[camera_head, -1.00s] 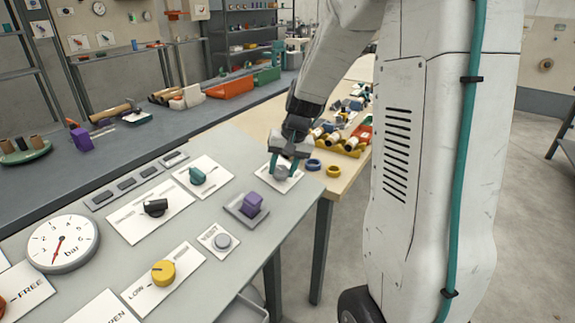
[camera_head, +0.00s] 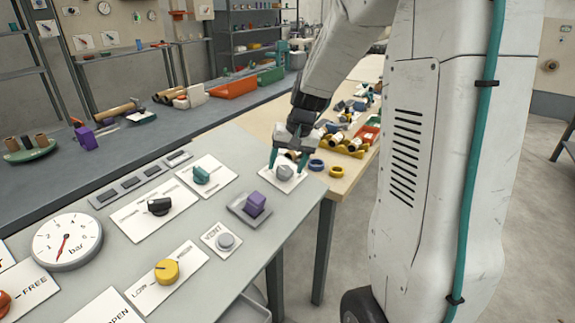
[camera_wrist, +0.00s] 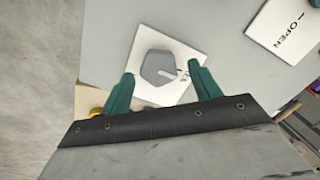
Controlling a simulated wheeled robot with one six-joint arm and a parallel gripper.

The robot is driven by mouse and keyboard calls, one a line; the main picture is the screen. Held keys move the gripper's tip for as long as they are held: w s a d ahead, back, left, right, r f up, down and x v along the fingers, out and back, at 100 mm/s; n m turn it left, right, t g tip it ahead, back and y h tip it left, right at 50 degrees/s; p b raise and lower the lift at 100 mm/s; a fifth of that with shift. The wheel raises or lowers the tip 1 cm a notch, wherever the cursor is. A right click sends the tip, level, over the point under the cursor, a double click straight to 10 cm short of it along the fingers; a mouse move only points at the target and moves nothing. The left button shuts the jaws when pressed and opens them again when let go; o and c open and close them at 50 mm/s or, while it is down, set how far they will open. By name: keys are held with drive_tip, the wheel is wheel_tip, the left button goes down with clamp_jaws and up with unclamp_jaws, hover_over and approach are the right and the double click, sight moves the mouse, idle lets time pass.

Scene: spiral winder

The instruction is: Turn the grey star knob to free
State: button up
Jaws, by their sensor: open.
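The grey knob (camera_head: 284,172) is a blunt, many-sided knob on a white plate (camera_head: 293,184) at the panel's far right end. In the wrist view the knob (camera_wrist: 157,68) has a dark mark on the plate at its right; I cannot read a label there. My gripper (camera_head: 287,162) is open over the knob, one teal finger on each side. In the wrist view the fingertips (camera_wrist: 161,72) straddle the knob's lower part with a gap on both sides. Whether the fingers reach down to the plate is unclear.
A purple block-shaped knob (camera_head: 254,203), a round grey VENT button (camera_head: 225,241) and a yellow knob (camera_head: 167,271) sit on the same panel. A plate marked FREE (camera_head: 28,289) lies at the far left. Blue and yellow rings (camera_head: 336,171) lie on the wooden table beyond.

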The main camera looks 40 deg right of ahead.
drive_tip(key=shift+v, duration=3.2)
drive_tip(key=shift+a, duration=0.1)
